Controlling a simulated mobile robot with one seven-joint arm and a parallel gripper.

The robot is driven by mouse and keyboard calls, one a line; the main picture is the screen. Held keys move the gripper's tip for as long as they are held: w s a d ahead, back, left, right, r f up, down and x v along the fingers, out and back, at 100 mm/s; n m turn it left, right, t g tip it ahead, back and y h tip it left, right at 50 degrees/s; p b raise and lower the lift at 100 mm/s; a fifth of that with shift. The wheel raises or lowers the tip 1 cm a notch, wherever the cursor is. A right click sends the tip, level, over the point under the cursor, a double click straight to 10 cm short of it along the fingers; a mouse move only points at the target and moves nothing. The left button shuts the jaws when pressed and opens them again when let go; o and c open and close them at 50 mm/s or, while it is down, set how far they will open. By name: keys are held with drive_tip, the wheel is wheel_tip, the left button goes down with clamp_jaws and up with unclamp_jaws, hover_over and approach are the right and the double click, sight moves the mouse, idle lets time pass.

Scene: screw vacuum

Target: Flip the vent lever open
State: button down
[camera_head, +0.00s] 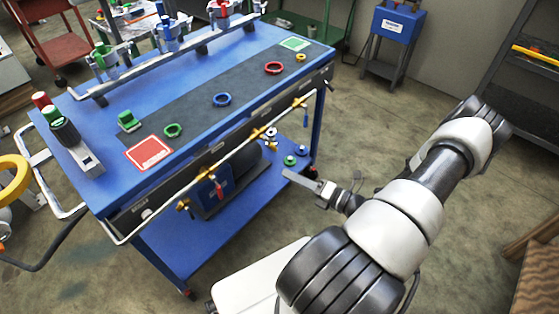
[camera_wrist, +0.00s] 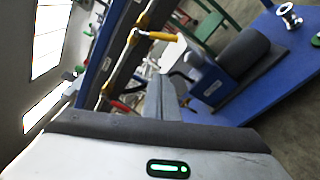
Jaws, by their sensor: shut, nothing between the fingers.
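A pipe with valves runs along the front side of the blue cart (camera_head: 250,62). A red lever (camera_head: 219,191) hangs down beside the pipe, near a brass fitting (camera_head: 183,205). Another valve with a yellow handle (camera_head: 301,102) sits toward the far end. In the wrist view a yellow lever (camera_wrist: 162,36) sticks out from the pipe, and a red lever (camera_wrist: 120,106) is partly hidden near my finger. I cannot tell which lever is the vent lever. My gripper (camera_head: 287,174) is shut and empty, in front of the cart and apart from the levers; it also shows in the wrist view (camera_wrist: 165,82).
A dark pump (camera_head: 235,172) and a blue box (camera_head: 213,190) stand on the cart's lower shelf (camera_head: 185,245). Coloured rings, a red pad (camera_head: 150,152) and a green pad (camera_head: 294,43) lie on top.

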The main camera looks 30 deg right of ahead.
sight(271, 145)
drive_tip(key=r+b+x, duration=0.1)
drive_tip(key=b+x, duration=0.1)
drive_tip(key=x, duration=0.8)
drive_tip(key=d, duration=0.3)
drive_tip(key=shift+w+d+r, duration=0.1)
drive_tip(key=shift+d+r, duration=0.2)
drive_tip(key=shift+r, duration=0.1)
